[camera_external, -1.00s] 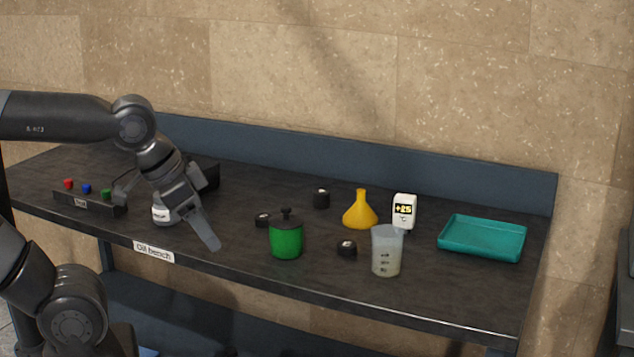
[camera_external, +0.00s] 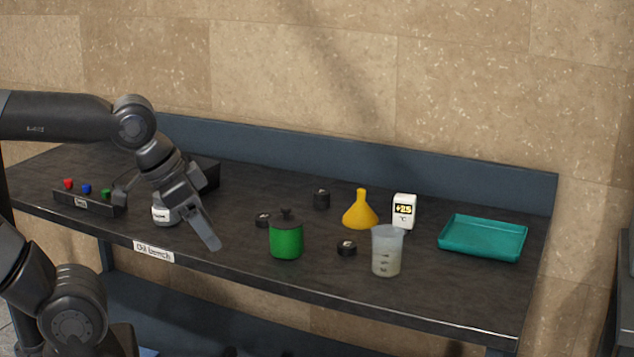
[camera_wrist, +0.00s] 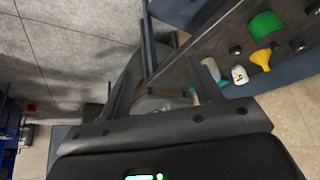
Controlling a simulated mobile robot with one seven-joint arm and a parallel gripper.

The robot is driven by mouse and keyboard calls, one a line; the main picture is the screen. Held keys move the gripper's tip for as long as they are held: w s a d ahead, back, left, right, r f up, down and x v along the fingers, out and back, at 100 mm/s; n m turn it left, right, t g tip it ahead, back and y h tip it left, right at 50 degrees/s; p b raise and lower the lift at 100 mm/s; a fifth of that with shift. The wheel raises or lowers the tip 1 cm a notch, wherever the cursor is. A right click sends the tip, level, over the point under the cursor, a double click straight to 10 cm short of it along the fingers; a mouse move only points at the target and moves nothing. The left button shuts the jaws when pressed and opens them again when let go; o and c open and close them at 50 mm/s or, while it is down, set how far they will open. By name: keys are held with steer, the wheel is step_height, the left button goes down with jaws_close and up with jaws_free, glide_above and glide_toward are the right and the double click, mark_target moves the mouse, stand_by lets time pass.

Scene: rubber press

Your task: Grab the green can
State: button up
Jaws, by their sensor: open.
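The green can (camera_external: 286,240) has a dark lid with a knob and stands upright near the front edge of the bench, right of my gripper. A green shape in the wrist view (camera_wrist: 265,25), at the upper right, appears to be the same can. My gripper (camera_external: 168,218) is open over the left part of the bench, tilted downward, with a clear gap to the can. In the wrist view its two fingers (camera_wrist: 163,88) are spread apart, and the can is outside them.
A white-labelled container (camera_external: 163,215) is close to my gripper. Small black objects (camera_external: 347,248) surround the can. A beaker (camera_external: 387,252), yellow funnel (camera_external: 360,212), temperature display (camera_external: 404,211) and teal tray (camera_external: 482,238) stand to the right. A button box (camera_external: 88,202) is left.

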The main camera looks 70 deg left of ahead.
steer(key=shift+o, duration=0.2)
steer(key=o, duration=0.7)
